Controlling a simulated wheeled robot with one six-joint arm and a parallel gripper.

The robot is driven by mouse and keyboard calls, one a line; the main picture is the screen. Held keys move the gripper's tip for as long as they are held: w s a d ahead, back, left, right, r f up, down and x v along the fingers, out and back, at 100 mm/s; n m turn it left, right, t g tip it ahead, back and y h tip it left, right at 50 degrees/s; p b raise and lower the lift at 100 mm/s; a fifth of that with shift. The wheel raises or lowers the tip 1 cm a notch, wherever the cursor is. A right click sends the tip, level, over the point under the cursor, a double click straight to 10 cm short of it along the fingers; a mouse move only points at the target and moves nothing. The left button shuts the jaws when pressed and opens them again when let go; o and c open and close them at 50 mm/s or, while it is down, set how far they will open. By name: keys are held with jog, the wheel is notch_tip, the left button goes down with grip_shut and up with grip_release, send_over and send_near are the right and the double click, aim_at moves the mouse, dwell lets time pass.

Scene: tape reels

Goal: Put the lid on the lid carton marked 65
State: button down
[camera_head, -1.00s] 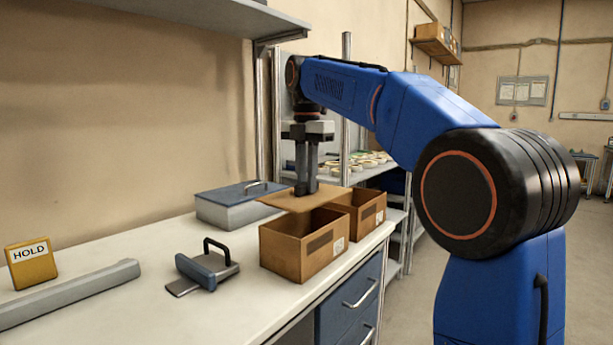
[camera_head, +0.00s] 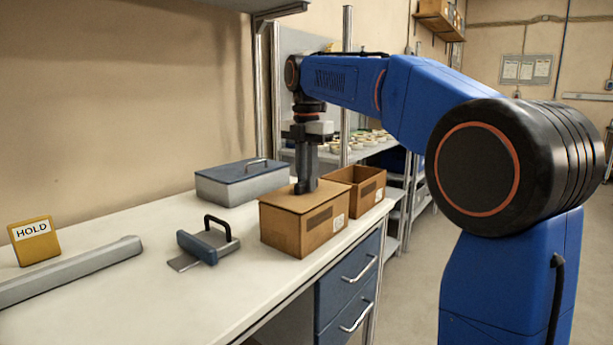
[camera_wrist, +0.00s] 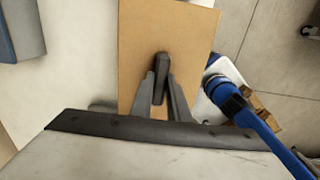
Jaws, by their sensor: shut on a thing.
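A brown cardboard lid (camera_head: 290,198) lies flat over the top of the nearer brown carton (camera_head: 285,232) in the head view. It appears to rest on the carton's rim. My gripper (camera_head: 305,188) points straight down and is shut on the lid's handle. In the wrist view my gripper (camera_wrist: 160,95) closes on a dark upright handle in the middle of the brown lid (camera_wrist: 190,40). A second brown carton (camera_head: 372,198) stands open just behind and to the right.
A grey box with a blue lid (camera_head: 240,185) stands behind on the white bench (camera_head: 130,290). A tool with a black handle (camera_head: 210,243), a grey bar (camera_head: 70,275) and a yellow HOLD sign (camera_head: 34,240) are to the left. The bench's front edge is close to the cartons.

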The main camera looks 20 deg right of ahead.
jog(key=c, duration=1.6)
grip_release()
jog(key=shift+r, duration=0.1)
notch_tip(320, 180, up, 12)
jog(key=shift+f, duration=0.1)
jog(key=s+d+f+m+t, duration=0.1)
jog(key=s+d+f+m, duration=0.1)
jog(key=s+f+m, duration=0.6)
jog(key=s+d+f+m+t, duration=0.2)
jog(key=s+f+m, duration=0.6)
jog(key=s+f, duration=0.6)
jog(key=s+d+f+m+t, duration=0.1)
jog(key=s+d+f+m, duration=0.2)
jog(key=s+f+m, duration=0.6)
jog(key=shift+s+f+t, duration=0.15)
jog(key=shift+s+f, duration=0.25)
jog(key=shift+f, duration=0.75)
jog(key=shift+s+f+t, duration=0.1)
jog(key=shift+s+f, duration=0.35)
jog(key=shift+f, duration=0.75)
jog(key=shift+s+f+t, duration=0.15)
jog(key=shift+s+f, duration=0.25)
jog(key=shift+f, duration=0.75)
